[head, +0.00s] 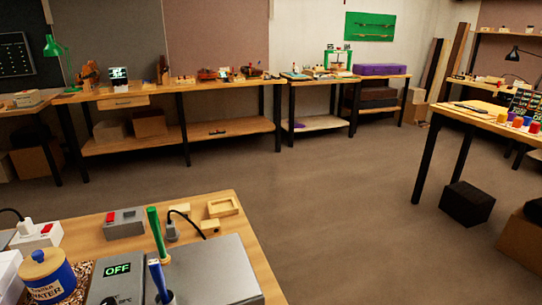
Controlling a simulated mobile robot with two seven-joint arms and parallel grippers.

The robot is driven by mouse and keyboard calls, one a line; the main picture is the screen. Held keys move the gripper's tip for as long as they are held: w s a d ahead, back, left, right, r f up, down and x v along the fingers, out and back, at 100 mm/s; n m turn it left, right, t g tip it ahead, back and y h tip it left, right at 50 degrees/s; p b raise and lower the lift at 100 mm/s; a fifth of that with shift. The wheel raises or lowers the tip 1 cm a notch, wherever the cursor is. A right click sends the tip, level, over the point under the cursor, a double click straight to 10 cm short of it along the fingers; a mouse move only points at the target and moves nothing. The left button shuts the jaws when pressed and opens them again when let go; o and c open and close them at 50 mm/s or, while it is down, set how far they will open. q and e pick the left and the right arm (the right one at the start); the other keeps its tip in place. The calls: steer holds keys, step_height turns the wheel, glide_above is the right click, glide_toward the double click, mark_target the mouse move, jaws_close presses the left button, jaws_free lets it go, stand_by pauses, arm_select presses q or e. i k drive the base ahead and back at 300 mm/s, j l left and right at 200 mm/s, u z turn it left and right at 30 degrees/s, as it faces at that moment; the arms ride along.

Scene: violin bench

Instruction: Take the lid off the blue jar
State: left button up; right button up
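The blue jar (52,283) stands at the lower left of the head view, on the near wooden bench, with a white label that reads in part "WATER". Its light wooden lid (40,262) with a round knob sits on top of it. The jar's lower part is near the picture's bottom edge. Neither of my grippers shows in this view.
A white switch box (36,238) stands behind the jar. Open floor (340,220) lies beyond the bench.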

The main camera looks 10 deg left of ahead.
mark_target(42, 263)
steer(key=u, duration=1.75)
steer(key=j, duration=0.3)
steer(key=i+j, duration=0.15)
steer(key=j+z, duration=0.15)
steer(key=j, duration=0.3)
steer(key=i+j+z, duration=0.15)
steer(key=j, duration=0.35)
